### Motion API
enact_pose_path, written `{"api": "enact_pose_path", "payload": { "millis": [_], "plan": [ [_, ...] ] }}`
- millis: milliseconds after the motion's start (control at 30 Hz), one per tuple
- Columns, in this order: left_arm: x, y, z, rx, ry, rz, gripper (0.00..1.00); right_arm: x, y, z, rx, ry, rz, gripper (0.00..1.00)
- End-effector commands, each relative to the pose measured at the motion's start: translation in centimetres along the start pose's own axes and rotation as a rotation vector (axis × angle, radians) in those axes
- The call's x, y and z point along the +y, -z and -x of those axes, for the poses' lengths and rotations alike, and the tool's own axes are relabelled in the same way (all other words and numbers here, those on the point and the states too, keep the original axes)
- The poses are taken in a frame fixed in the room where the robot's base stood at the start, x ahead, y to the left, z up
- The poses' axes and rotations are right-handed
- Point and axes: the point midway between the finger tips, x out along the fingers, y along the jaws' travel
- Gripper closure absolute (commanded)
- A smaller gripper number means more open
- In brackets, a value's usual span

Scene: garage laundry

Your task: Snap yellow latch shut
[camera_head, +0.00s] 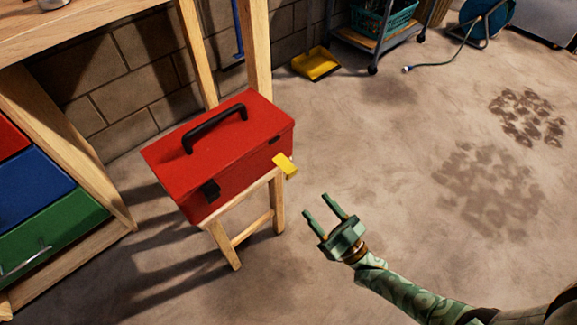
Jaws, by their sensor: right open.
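A red toolbox (232,148) with a black handle (214,129) on its lid sits on a small wooden stool (245,207). Its lid looks down. A yellow latch (286,166) sticks outward from the right part of its front, tilted away from the wall of the box. A black latch (211,190) lies flat against the left part of the front. My right gripper (325,212) is open and empty, in front of the toolbox and to the lower right of the yellow latch, apart from it. My left gripper is not in view.
A wooden bench (60,150) with red, blue and green drawers stands at the left. A yellow dustpan (316,64), a wheeled cart (377,42) and a hose reel (487,20) stand at the back. The floor to the right is clear, with dark stains.

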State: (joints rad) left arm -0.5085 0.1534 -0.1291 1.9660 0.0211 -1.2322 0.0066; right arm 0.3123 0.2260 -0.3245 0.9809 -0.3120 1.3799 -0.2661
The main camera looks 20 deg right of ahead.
Motion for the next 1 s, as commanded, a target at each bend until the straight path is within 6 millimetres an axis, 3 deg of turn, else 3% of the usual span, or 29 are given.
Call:
{"api": "enact_pose_path", "payload": {
  "millis": [300,500,700,967,1000],
  "plan": [
    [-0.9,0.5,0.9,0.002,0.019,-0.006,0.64,0.0,-0.1,-8.1,0.002,-0.001,-0.001,0.49],
    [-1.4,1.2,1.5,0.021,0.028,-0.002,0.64,0.0,-0.2,-11.7,-0.001,-0.002,-0.002,0.49],
    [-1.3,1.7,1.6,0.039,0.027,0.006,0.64,0.0,-0.2,-13.1,-0.003,-0.001,0.000,0.49],
    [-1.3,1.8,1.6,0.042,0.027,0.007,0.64,0.0,-0.1,-13.2,-0.003,-0.001,-0.001,0.49],
    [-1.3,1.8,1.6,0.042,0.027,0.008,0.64,0.0,-0.1,-13.2,-0.003,-0.001,-0.001,0.60]
  ]
}}
